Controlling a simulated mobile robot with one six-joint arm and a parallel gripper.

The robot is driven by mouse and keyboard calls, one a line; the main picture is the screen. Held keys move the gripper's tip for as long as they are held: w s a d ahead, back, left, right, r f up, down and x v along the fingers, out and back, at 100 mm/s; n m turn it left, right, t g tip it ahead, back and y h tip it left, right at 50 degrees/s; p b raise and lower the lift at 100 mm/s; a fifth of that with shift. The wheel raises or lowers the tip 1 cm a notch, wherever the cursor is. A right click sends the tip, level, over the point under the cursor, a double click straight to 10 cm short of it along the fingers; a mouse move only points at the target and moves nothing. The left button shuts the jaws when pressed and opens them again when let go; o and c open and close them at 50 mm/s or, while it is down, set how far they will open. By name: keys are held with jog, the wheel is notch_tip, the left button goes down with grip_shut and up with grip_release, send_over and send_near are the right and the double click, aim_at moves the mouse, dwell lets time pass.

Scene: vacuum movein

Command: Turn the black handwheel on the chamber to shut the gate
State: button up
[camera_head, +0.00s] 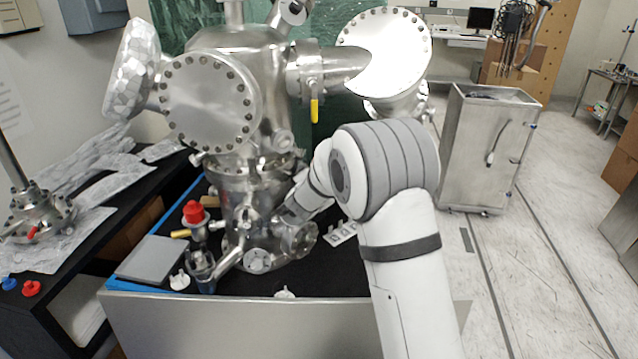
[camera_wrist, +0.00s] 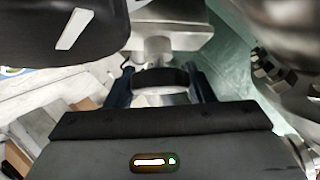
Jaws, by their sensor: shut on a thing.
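The steel chamber (camera_head: 232,50) stands on a black-topped bench, with round bolted flanges on its sides. My arm reaches in from the right, and my gripper (camera_head: 286,211) is at the lower part of the chamber. In the wrist view, my gripper (camera_wrist: 163,84) has its two dark fingers on either side of a black curved rim, which looks like the handwheel (camera_wrist: 160,76). The gripper is shut on it. A metal stem and block show behind the rim. In the head view I cannot make out the handwheel at the gripper.
A red-capped fitting (camera_head: 194,212) and a grey flat box (camera_head: 152,258) sit on the bench left of the gripper. A yellow-handled valve (camera_head: 314,108) hangs above. A steel cabinet (camera_head: 490,145) stands at right, with open floor beside it.

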jog(key=o, duration=1)
jog(key=shift+c, duration=0.2)
jog(key=v, duration=0.7)
jog(key=shift+s+r+b, duration=0.15)
jog(key=shift+s+b, duration=0.15)
jog(key=shift+b, duration=0.1)
jog(key=shift+r, duration=0.1)
